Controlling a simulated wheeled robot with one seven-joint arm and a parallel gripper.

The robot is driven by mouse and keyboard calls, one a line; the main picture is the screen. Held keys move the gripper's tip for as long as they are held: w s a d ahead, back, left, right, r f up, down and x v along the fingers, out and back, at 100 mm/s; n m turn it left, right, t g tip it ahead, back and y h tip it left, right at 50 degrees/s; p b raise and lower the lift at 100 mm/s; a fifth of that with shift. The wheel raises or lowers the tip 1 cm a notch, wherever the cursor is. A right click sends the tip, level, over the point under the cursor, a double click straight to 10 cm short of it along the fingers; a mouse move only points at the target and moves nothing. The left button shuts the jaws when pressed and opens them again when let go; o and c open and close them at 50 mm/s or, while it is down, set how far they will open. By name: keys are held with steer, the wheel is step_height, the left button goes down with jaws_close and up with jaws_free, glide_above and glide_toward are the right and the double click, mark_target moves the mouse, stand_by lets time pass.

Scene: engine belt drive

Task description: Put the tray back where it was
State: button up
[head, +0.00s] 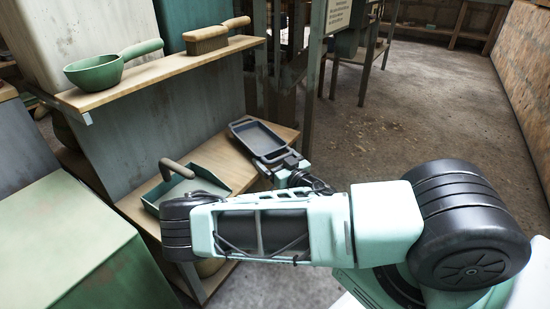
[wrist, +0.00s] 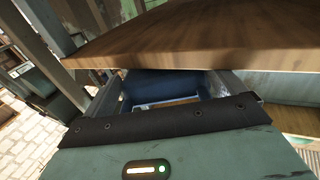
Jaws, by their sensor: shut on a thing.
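The tray (head: 258,138) is dark grey, shallow and rectangular, with a raised rim. In the head view it is at the right end of the lower wooden shelf. My gripper (head: 283,163) is shut on its near end. In the wrist view, my gripper's fingers (wrist: 172,90) stand on either side of a dark bluish piece, which looks like part of the tray. I cannot tell whether the tray rests on the shelf or hangs just above it. My arm hides part of the shelf's front.
A green dustpan (head: 205,181) with a brown handle sits on the lower shelf, left of the tray. The upper shelf (head: 150,75) holds a green scoop (head: 97,72) and a brush (head: 207,39). A metal frame (head: 308,75) stands behind the tray. The floor at right is open.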

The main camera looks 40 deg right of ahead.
step_height(320, 180, down, 2)
steer(key=shift+s+f, duration=0.1)
steer(key=shift+f, duration=0.05)
steer(key=o, duration=0.9)
steer(key=shift+c, duration=0.2)
steer(key=s+r+p, duration=0.1)
steer(key=s+p, duration=0.3)
steer(key=s, duration=0.3)
steer(key=shift+s+r, duration=0.2)
steer(key=shift+r, duration=0.2)
